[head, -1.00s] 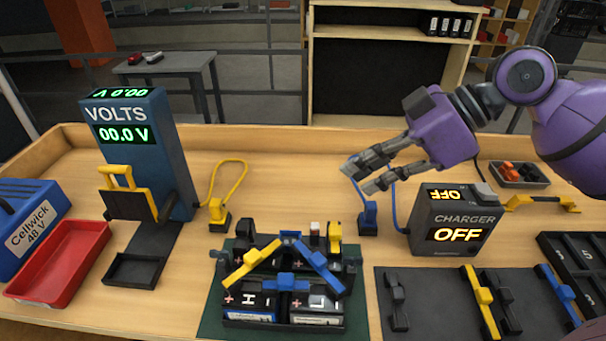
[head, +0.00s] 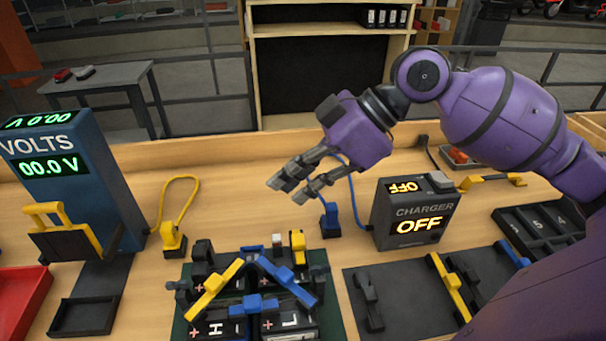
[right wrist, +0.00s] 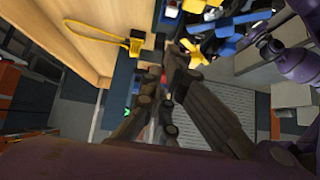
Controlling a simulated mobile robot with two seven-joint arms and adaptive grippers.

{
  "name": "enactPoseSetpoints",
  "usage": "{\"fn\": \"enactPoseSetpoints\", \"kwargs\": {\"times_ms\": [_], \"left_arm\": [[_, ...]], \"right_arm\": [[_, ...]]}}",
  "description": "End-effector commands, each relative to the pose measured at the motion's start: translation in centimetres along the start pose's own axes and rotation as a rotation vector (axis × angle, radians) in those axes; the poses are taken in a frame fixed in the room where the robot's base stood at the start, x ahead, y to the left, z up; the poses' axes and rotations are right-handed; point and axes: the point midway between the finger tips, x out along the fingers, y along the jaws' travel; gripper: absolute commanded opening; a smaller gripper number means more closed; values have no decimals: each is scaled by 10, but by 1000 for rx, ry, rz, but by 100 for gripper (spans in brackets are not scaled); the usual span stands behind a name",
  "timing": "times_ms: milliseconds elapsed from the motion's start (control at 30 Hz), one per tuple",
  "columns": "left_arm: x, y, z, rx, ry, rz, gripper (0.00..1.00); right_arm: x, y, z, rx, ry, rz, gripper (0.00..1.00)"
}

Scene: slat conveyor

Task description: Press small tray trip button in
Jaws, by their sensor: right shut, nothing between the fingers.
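No part in view is labelled as a trip button. A small pale block (head: 277,240) stands at the back of the battery group on a dark green mat (head: 178,329); I cannot tell if it is the button. A grey block (head: 441,180) sits on the charger's top right edge. My right gripper (head: 288,190) is shut and empty, in the air behind the battery group and left of the blue plug (head: 330,222). In the right wrist view its dark fingers (right wrist: 165,88) fill the middle. My left gripper is not in view.
The charger (head: 412,240) reads OFF and stands right of the gripper. The blue VOLTS meter (head: 98,205) reads 00.0 V at left. A yellow plug (head: 173,240) with a looped cable stands near it. A small black tray (head: 82,317) lies below the meter. Bare bench shows behind the batteries.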

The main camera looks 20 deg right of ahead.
Motion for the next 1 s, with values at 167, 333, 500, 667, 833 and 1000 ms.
{"fn": "enactPoseSetpoints", "kwargs": {"times_ms": [167, 333, 500, 667, 833, 1000], "left_arm": [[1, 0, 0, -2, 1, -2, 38], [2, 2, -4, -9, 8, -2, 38], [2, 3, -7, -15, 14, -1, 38], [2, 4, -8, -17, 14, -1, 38], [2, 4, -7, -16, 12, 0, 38], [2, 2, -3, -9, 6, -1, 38]], "right_arm": [[41, -1, -1, -2, 4, -4, 0], [66, -1, 11, 2, 0, -1, 0], [78, 0, 24, -1, 1, 1, 0], [82, 0, 28, -1, 0, 1, 0], [82, 0, 28, -2, 0, 2, 0], [83, 1, 29, -1, 0, 1, 0]]}}
